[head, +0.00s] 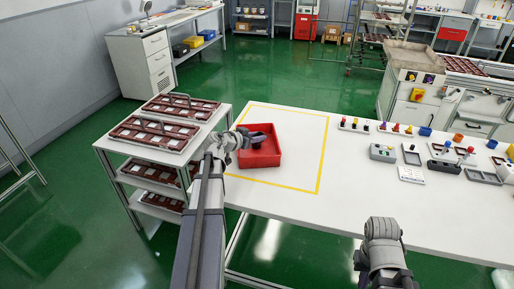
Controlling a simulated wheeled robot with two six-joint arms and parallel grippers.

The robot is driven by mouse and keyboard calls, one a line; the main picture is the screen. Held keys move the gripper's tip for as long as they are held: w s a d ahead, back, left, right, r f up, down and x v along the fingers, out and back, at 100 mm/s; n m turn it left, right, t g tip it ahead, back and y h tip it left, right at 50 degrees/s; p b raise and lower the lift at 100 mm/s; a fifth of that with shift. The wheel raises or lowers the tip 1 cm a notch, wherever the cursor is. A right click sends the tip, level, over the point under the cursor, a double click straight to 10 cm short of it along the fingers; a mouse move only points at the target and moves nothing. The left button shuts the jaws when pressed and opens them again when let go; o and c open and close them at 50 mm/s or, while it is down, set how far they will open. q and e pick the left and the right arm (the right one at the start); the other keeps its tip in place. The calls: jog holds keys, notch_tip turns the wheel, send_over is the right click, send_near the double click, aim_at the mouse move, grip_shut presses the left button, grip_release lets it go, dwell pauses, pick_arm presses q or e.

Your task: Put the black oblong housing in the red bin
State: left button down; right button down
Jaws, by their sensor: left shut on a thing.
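The red bin (262,153) stands on the white table, inside the yellow outline near its left end. My left gripper (246,137) is at the bin's upper left, over its inside. It is shut on a small dark thing (257,138), seemingly the black oblong housing, mostly hidden by the gripper and wrist. Whether this thing touches the bin floor I cannot tell. My right arm ends in a grey wrist (383,232) by the table's front edge; its fingers cannot be made out.
Grey and black control boxes (382,153), frames and coloured buttons (382,127) stand on the table's right part. A trolley with brown trays (165,133) stands at the left. The table's middle (345,190) is clear.

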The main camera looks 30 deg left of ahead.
aim_at(257, 144)
pick_arm(q)
jog(key=shift+f+b, duration=1.6)
jog(key=shift+f, duration=0.2)
jog(key=shift+f+b, duration=0.65)
jog(key=c, duration=0.6)
grip_release()
jog(key=shift+r, duration=0.1)
